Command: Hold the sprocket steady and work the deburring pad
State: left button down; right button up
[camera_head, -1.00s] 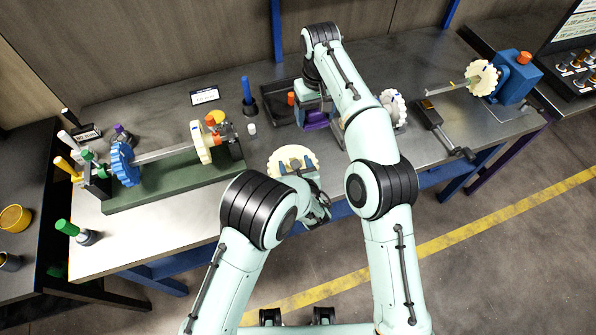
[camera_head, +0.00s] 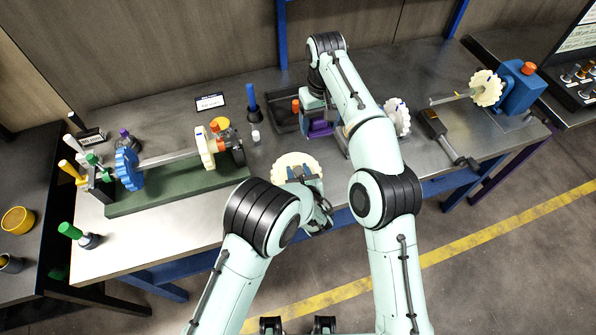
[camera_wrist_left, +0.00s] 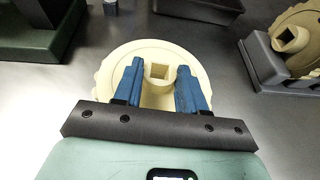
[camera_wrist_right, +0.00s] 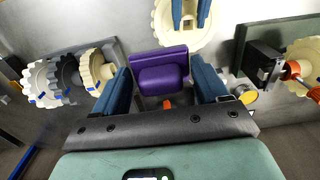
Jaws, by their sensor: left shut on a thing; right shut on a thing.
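The cream toothed sprocket (camera_head: 296,160) lies near the bench's front edge. My left gripper (camera_wrist_left: 160,72) has its blue fingers shut on the sprocket's raised hub, which has a square hole. The purple deburring pad (camera_wrist_right: 163,72) is between the blue fingers of my right gripper (camera_wrist_right: 165,82). In the head view the pad (camera_head: 320,129) shows just behind the sprocket, with a gap between them. My right arm partly covers the pad there. The left wrist view does not show the pad.
A shaft fixture on a green base (camera_head: 190,184) with blue and cream wheels stands left. A dark tray (camera_head: 284,120) is behind the sprocket. More sprockets (camera_head: 398,114) sit right of my right arm. A caliper-like tool (camera_head: 447,139) lies right. Bare bench lies left of the sprocket.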

dwell(0.5)
jog(key=w+d+f+m, duration=0.2)
jog(key=d+f+m, duration=0.1)
jog(key=f+m, duration=0.6)
send_over(316, 164)
jog(key=d, duration=0.3)
jog(key=shift+w+a+f, duration=0.1)
jog(key=shift+w+f, duration=0.1)
jog(key=shift+f, duration=1.55)
jog(key=shift+w+f, duration=0.15)
jog(key=shift+f, duration=1.55)
jog(key=shift+a+f, duration=0.25)
jog(key=shift+a, duration=0.05)
jog(key=shift+s+a, duration=0.15)
jog(key=shift+a, duration=0.4)
jog(key=shift+s+a, duration=0.15)
jog(key=shift+a, duration=0.4)
jog(key=shift+w+d, duration=0.15)
jog(key=shift+d, duration=0.5)
jog(key=shift+w+d, duration=0.15)
jog(key=shift+d, duration=0.5)
jog(key=shift+d+r, duration=0.1)
jog(key=shift+r, duration=0.05)
notch_tip(316, 164, up, 8)
